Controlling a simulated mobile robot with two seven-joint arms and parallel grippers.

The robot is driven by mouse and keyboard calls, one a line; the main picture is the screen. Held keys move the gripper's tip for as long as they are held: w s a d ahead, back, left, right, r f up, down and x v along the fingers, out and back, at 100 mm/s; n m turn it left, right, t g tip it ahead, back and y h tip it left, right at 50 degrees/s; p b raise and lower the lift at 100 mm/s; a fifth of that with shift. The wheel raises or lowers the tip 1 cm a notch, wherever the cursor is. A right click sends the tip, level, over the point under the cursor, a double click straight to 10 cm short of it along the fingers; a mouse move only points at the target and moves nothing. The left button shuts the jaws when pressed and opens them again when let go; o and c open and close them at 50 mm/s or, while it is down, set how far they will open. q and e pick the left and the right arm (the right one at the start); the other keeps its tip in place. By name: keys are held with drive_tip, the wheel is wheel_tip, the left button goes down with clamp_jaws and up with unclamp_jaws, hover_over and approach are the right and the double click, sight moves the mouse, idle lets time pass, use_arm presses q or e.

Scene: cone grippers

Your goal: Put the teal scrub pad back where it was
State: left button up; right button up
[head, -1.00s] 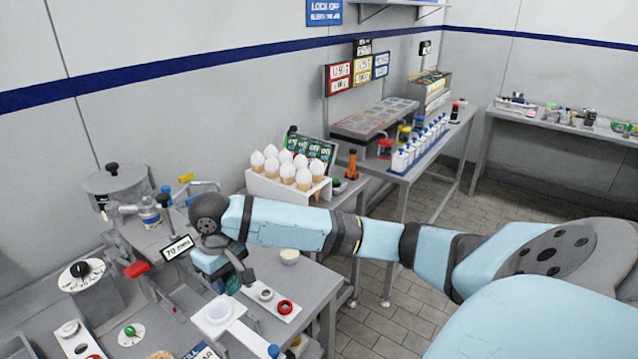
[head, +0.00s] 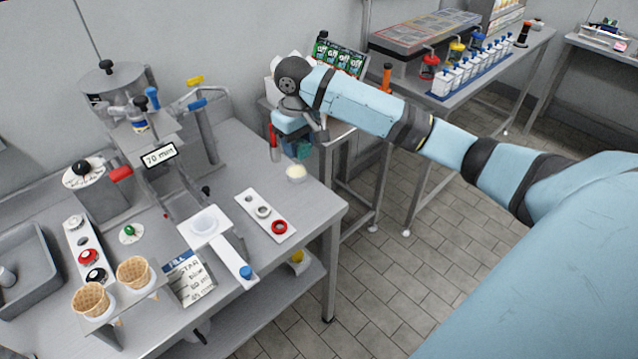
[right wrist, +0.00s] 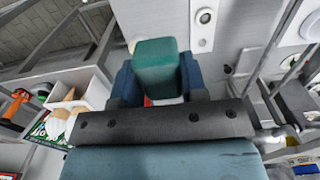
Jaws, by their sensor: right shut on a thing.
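My right gripper (head: 294,138) is shut on the teal scrub pad (head: 299,150). It holds the pad near the back right corner of the grey work table (head: 318,203), behind a small cream-filled cup (head: 296,172). In the right wrist view the pad (right wrist: 158,66) sits between the two dark blue fingers of the gripper (right wrist: 157,82). The arm hides part of the pad in the head view, and I cannot tell whether the pad touches anything below it. My left gripper is not in view.
A white strip with rings (head: 254,208) and a red-handled tool (head: 274,143) are near the cup. A machine with a "70 mm" sign (head: 159,155) stands left. A side bench with several white bottles (head: 470,75) stands back right. The floor between is clear.

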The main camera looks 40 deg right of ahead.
drive_tip(key=shift+d+f, duration=0.1)
drive_tip(key=shift+d, duration=0.45)
hover_over(305, 207)
wheel_tip(305, 207, down, 15)
drive_tip(key=shift+r, duration=0.2)
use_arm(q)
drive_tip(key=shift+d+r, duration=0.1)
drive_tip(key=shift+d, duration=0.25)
use_arm(e)
drive_tip(key=shift+f, duration=2.55)
drive_tip(key=shift+s+f, duration=0.1)
drive_tip(key=o, duration=1)
drive_tip(key=shift+c, duration=0.2)
wheel_tip(305, 207, up, 12)
